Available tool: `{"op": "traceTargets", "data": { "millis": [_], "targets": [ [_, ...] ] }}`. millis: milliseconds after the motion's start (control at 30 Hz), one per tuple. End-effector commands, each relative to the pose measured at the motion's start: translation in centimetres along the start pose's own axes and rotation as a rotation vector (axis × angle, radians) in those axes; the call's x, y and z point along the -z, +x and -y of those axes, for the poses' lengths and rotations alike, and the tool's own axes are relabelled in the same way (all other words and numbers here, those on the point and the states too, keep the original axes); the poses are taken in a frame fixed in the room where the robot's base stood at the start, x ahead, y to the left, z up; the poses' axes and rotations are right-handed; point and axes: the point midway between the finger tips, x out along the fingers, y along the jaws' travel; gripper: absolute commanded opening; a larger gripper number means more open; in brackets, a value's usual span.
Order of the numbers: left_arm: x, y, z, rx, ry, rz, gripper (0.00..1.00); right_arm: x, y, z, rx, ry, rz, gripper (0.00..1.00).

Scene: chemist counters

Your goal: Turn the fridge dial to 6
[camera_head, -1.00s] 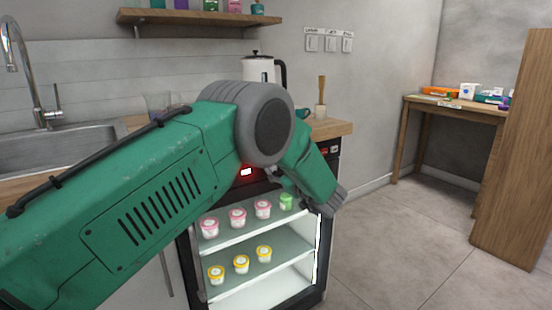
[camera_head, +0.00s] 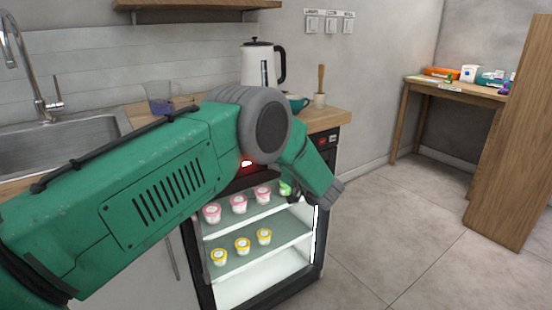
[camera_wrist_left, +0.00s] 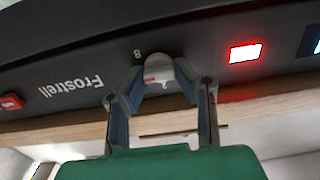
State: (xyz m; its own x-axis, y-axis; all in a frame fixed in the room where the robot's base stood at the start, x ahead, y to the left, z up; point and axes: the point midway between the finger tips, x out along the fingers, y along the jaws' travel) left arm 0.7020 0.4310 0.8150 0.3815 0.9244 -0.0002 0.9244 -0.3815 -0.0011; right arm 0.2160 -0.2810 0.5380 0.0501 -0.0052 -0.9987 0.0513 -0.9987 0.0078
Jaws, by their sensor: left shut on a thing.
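The fridge (camera_head: 205,270) stands under the wooden counter, with a lit interior, in the head view. In the left wrist view its black panel (camera_wrist_left: 45,65) appears upside down, with the "Frostrell" lettering. The pale round dial (camera_wrist_left: 160,70) sits on that panel between the fingers of my left gripper (camera_wrist_left: 160,88), which is shut on it. A number 8 shows beside the dial, and a small mark lies partly hidden by it. The dial's setting cannot be read clearly. In the head view my green arm hides the dial and most of the gripper.
A red-lit display (camera_wrist_left: 245,53) is near the dial, and a red switch (camera_wrist_left: 11,102) is at the panel's other end. Pink-lidded cups (camera_head: 238,204) and yellow-lidded cups (camera_head: 242,246) stand on the fridge shelves. A kettle (camera_head: 256,65) stands on the counter (camera_head: 325,118).

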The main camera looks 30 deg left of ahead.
Motion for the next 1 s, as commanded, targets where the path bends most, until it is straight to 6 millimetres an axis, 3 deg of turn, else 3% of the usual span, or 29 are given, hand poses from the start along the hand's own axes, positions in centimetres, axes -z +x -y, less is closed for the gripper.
{"op": "traceTargets", "data": {
  "millis": [300, 333, 367, 767, 1000],
  "targets": [
    [-0.1, -0.1, -0.1, -0.004, 0.0, 0.002, 0.0, 0.0, 0.0, 0.0, 0.0, 0.0, 0.0, 0.0],
    [-0.1, -0.1, -0.1, -0.004, 0.0, 0.002, 0.35, 0.0, 0.0, 0.0, 0.0, 0.0, 0.0, 0.0],
    [-0.1, -0.1, -0.1, -0.004, 0.0, 0.002, 0.46, 0.0, 0.0, 0.0, 0.0, 0.0, 0.0, 0.0],
    [0.0, -0.6, -0.1, -0.003, -0.001, 0.001, 0.46, -0.2, -0.1, 0.0, 0.0, 0.0, -0.003, 0.0],
    [0.0, -4.8, -0.2, -0.006, 0.0, 0.001, 0.46, -0.2, -0.1, 0.0, 0.0, 0.0, -0.003, 0.0]
  ]
}}
